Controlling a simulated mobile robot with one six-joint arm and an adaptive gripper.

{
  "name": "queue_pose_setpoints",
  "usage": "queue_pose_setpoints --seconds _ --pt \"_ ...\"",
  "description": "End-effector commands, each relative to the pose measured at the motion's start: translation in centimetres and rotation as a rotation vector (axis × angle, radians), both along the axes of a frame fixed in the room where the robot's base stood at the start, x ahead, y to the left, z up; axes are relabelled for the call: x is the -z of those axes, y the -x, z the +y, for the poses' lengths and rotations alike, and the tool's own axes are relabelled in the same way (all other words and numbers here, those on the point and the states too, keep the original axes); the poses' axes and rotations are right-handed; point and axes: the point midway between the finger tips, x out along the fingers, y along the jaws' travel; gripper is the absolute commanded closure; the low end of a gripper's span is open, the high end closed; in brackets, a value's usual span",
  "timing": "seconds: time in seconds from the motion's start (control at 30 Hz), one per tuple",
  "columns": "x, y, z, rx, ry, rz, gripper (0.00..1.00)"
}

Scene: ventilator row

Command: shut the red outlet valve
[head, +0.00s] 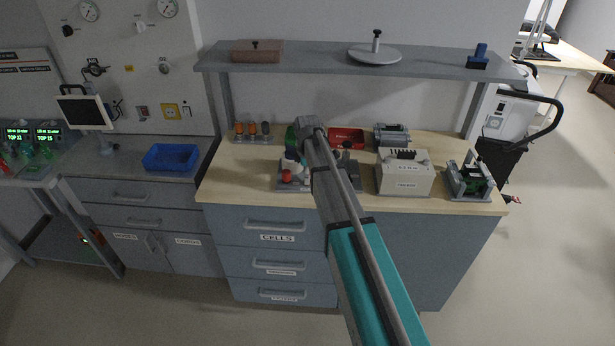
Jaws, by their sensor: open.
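A small red round knob (287,177) shows at the front left of a grey unit (290,188) on the wooden bench top. It is the likeliest red valve in view, but it is too small to tell its setting. My arm reaches in from the bottom and crosses in front of the unit, hiding its middle part. My gripper (303,140) is at the arm's far end, above and behind the red knob and apart from it. It is open and looks empty; its fingers are hard to make out.
A cream box (404,173) and a dark green device (470,179) stand to the right on the bench. A red tray (346,139) and orange-topped parts (252,130) are behind. A grey shelf (320,60) overhangs the bench. A blue tray (171,158) lies on the left counter.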

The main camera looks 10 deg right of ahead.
Motion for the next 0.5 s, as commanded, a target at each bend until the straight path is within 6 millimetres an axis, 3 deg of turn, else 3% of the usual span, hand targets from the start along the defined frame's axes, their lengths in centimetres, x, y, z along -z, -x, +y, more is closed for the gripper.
queue_pose_setpoints --seconds 0.23,0.5 --pt "-0.01 0.0 0.0 0.0 0.0 0.0 0.0" --pt "-0.01 0.0 0.0 0.0 0.0 0.0 0.5"
